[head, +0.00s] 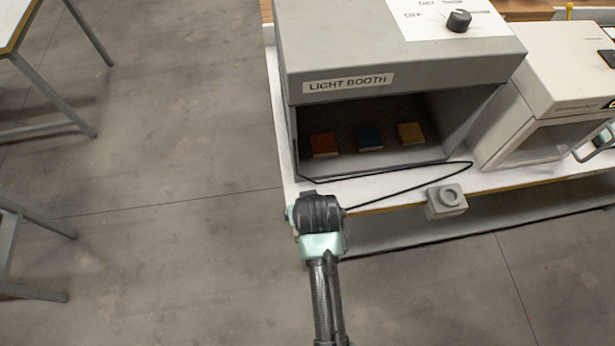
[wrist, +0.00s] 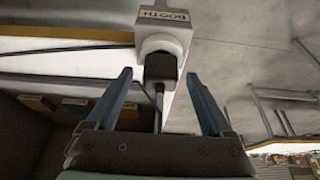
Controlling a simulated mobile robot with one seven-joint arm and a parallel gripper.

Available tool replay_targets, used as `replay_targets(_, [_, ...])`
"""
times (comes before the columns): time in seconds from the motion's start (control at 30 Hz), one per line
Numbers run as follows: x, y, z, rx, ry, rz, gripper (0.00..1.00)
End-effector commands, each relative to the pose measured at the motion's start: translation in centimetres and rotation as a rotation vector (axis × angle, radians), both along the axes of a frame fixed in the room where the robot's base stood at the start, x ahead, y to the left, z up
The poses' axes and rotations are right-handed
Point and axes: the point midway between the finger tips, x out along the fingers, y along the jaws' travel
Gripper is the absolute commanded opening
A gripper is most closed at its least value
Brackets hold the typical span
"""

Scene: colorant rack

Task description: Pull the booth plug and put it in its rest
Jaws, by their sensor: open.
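The black booth plug (wrist: 160,68) sits in a white socket block (wrist: 162,30) marked BOOTH in the wrist view. My gripper (wrist: 157,74) is open, with one blue finger on each side of the plug and gaps showing between. The plug's dark cord runs back between the fingers. In the head view my gripper (head: 318,212) is at the bench's front edge, below the light booth (head: 400,70); it hides the plug and socket. A grey block with a round recess (head: 446,201), apparently the rest, is on the front edge to the right, empty.
The black cord (head: 410,190) loops over the white bench top (head: 380,188) toward my gripper. Three coloured blocks lie inside the booth. A white cabinet (head: 560,80) stands to the right. The floor on the left is open, with table legs farther out.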

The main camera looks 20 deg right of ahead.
Motion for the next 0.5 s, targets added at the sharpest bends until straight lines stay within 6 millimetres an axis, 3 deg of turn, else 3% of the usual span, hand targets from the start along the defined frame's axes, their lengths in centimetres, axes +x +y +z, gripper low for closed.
replay_targets(0.2, [0.02, 0.00, -0.02, 0.000, 0.000, 0.000, 0.85])
replay_targets(0.5, [0.01, 0.01, -0.01, 0.000, 0.000, 0.000, 0.31])
